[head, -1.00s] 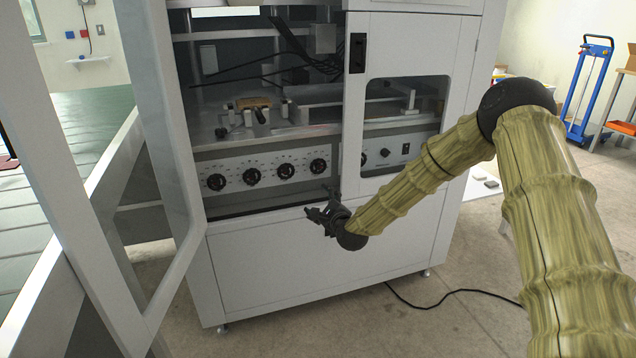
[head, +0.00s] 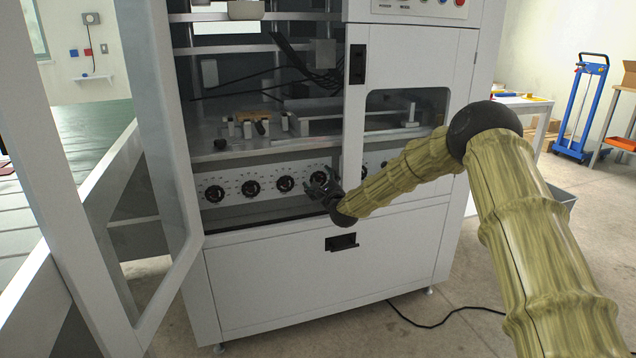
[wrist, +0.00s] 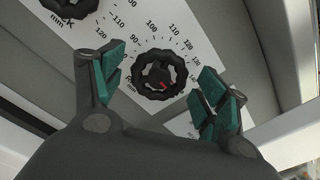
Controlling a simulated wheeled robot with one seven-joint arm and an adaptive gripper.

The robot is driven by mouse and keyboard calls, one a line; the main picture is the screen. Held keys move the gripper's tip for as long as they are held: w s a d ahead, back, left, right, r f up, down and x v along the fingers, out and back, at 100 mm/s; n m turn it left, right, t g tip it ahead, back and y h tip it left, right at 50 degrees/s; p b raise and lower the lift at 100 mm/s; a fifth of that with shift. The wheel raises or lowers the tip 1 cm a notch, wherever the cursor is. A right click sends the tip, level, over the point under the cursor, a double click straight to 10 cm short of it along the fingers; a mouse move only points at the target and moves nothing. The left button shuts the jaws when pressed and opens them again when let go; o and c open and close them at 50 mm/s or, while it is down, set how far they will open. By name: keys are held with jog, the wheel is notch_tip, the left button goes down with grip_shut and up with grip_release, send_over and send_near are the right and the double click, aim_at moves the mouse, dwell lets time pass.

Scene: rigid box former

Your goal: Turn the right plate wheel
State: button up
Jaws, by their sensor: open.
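A row of black knobbed wheels sits on the white scale panel inside the machine, with wheels at the left (head: 215,193), next to it (head: 251,188) and further right (head: 286,183). My gripper (head: 322,186) is in front of the rightmost wheel and mostly hides it in the head view. A neighbouring wheel (wrist: 70,4) is at the top left.
Below is a white front panel (head: 270,275) with a black recessed handle (head: 341,242). An open door (head: 165,190) swings out at the left. A shelf with fixtures (head: 250,128) is above the panel.

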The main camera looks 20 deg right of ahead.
jog(key=shift+w, duration=0.85)
jog(key=c, duration=1)
jog(key=shift+c, duration=0.2)
